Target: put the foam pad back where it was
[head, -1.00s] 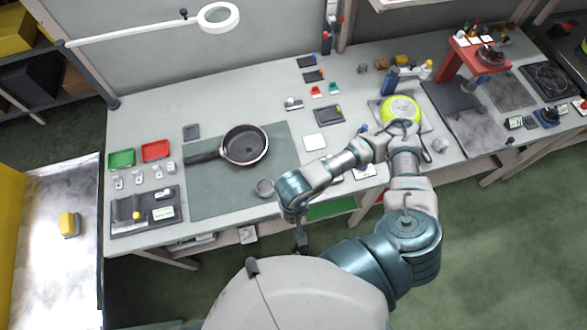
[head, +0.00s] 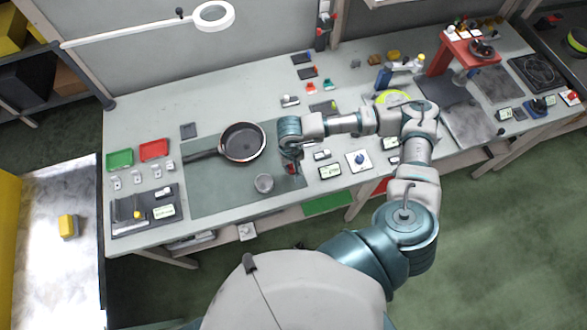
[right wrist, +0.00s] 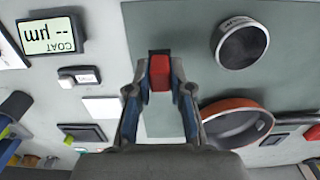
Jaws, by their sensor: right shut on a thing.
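My right gripper (right wrist: 160,92) is shut on a small red block (right wrist: 160,72) in the right wrist view. A dark patch shows just past the block; I cannot tell whether it is part of it. No other thing is clearly the foam pad. In the head view the red block (head: 292,168) shows under my right wrist, at the right edge of the grey-green mat (head: 215,195). I cannot tell whether it touches the mat. My left gripper is not in view.
A frying pan (head: 243,143) and a small metal cup (head: 264,183) stand on the mat, left of the gripper. A display reading COAT (right wrist: 50,36) lies to its right on the bench. A dark flat square (head: 189,131) lies behind the mat.

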